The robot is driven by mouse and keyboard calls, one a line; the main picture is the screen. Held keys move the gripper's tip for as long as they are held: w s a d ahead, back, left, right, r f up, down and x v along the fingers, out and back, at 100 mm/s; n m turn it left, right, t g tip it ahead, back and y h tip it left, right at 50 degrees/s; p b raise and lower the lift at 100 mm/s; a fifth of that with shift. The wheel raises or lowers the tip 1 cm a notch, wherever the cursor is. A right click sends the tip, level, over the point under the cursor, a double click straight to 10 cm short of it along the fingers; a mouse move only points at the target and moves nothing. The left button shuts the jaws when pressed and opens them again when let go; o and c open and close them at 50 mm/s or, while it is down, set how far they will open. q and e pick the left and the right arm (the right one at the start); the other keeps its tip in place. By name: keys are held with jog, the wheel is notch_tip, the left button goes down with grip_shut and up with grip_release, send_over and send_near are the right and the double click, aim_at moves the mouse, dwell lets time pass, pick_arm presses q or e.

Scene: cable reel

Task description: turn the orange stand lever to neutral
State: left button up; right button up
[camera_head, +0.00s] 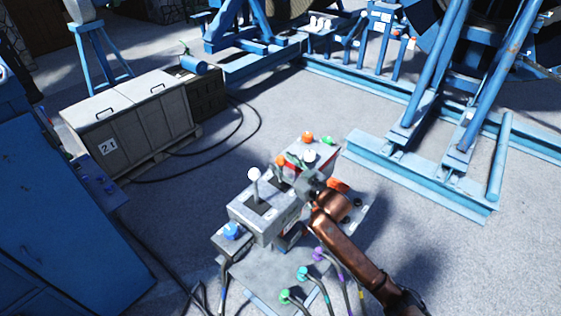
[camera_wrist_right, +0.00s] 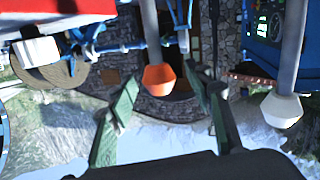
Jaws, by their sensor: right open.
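The control stand (camera_head: 268,222) is a grey box with levers on top, seen in the head view. The orange lever knob (camera_head: 281,188) shows just left of my right gripper (camera_head: 297,182), which partly hides its shaft. In the right wrist view, the orange knob (camera_wrist_right: 159,78) on its grey shaft sits between the two spread green fingers of my right gripper (camera_wrist_right: 165,112). I cannot tell whether either finger touches it. The right gripper is open. The lever's base and slot are hidden in the head view. My left gripper is out of view.
A white-knobbed lever (camera_head: 254,174) stands close left; it also shows in the wrist view (camera_wrist_right: 282,108). Another white knob (camera_head: 309,155) and an orange knob (camera_head: 307,137) are behind. Coloured cable plugs (camera_head: 303,273) are in front. A blue cabinet (camera_head: 60,215) stands left.

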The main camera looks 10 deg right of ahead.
jog(key=v, duration=1)
jog(key=shift+s, duration=0.2)
jog(key=shift+d+f, duration=0.1)
jog(key=shift+d, duration=0.05)
